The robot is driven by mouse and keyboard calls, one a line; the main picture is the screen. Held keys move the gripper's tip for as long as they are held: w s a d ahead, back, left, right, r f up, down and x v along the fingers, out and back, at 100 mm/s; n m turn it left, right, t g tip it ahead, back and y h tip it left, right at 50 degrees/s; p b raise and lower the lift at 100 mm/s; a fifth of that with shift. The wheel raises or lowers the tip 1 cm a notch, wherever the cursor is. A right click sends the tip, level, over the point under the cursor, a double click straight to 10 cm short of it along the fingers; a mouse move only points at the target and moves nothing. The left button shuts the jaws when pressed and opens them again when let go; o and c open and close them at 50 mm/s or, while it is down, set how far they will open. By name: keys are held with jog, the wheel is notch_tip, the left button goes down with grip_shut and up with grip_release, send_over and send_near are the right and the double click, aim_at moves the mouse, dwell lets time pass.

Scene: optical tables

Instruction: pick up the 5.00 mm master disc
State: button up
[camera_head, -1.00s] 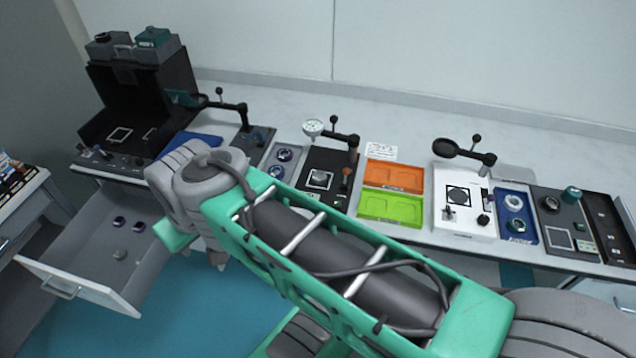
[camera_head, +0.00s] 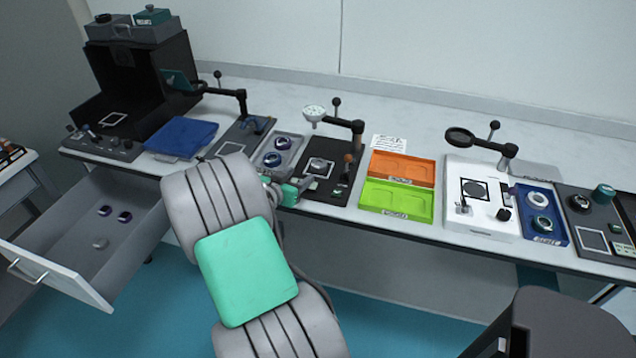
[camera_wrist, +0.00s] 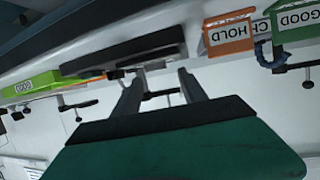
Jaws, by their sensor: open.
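No disc in view carries a readable 5.00 mm mark, so I cannot tell which is the master disc. A grey disc (camera_head: 319,165) sits on the black dial-gauge station (camera_head: 328,190). Two dark-rimmed discs, one in front (camera_head: 272,159) and one behind (camera_head: 282,143), lie in the grey tray (camera_head: 296,151). My gripper (camera_head: 303,187) is by the bench's front edge, beside the gauge station. In the wrist view its two fingers (camera_wrist: 160,78) are apart with nothing between them.
An orange tray (camera_head: 402,158) and a green tray (camera_head: 397,215) lie right of the gauge. A white magnifier station (camera_head: 455,219) and a blue tray (camera_head: 555,238) with ring parts stand farther right. The wrist view shows a HOLD label (camera_wrist: 230,32).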

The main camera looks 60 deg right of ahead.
aim_at(318, 163)
jog(key=shift+h, duration=0.3)
jog(key=x, duration=0.2)
jog(key=s+p+x, duration=0.1)
jog(key=x, duration=0.5)
jog(key=shift+s+r+p, duration=0.15)
jog(key=shift+r+p, duration=0.2)
jog(key=shift+d+f, duration=0.15)
jog(key=shift+d, duration=0.25)
jog(key=shift+c, duration=0.4)
grip_shut()
